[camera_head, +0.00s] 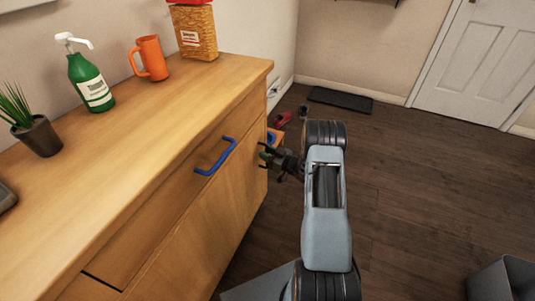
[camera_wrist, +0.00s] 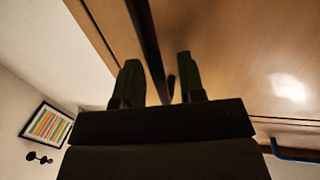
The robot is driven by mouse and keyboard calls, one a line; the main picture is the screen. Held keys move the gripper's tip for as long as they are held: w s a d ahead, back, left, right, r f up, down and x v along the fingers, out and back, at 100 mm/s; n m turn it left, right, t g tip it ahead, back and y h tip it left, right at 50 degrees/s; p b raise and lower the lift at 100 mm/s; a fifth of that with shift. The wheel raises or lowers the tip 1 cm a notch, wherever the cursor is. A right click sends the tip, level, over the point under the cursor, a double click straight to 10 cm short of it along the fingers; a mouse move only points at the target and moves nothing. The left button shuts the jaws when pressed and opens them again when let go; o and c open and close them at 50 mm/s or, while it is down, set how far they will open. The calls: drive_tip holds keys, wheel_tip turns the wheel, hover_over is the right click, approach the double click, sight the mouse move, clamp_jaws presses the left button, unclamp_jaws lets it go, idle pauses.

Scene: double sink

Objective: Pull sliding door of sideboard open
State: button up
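The wooden sideboard (camera_head: 130,170) stands along the left wall. Its lower front panel (camera_head: 218,222), seemingly the sliding door, shows below the drawer front; whether it is open cannot be told. My gripper (camera_head: 264,150) is at the sideboard's far front corner, fingers pointing left toward the front. In the wrist view, the two dark fingers (camera_wrist: 160,78) are spread apart. A dark bar, apparently a handle (camera_wrist: 149,40), runs between them against the wooden surface (camera_wrist: 225,45), with gaps on both sides. Its far end and any contact are hard to make out in shadow.
A blue drawer handle (camera_head: 217,158) sticks out near my gripper. A green pump bottle (camera_head: 90,82), orange mug (camera_head: 150,58), cereal-like box (camera_head: 194,30) and potted plant (camera_head: 38,135) stand on top. Small items (camera_head: 283,119) lie beyond the corner. The floor at right is mostly free.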

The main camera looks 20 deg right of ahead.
clamp_jaws()
idle(0.3)
idle(0.3)
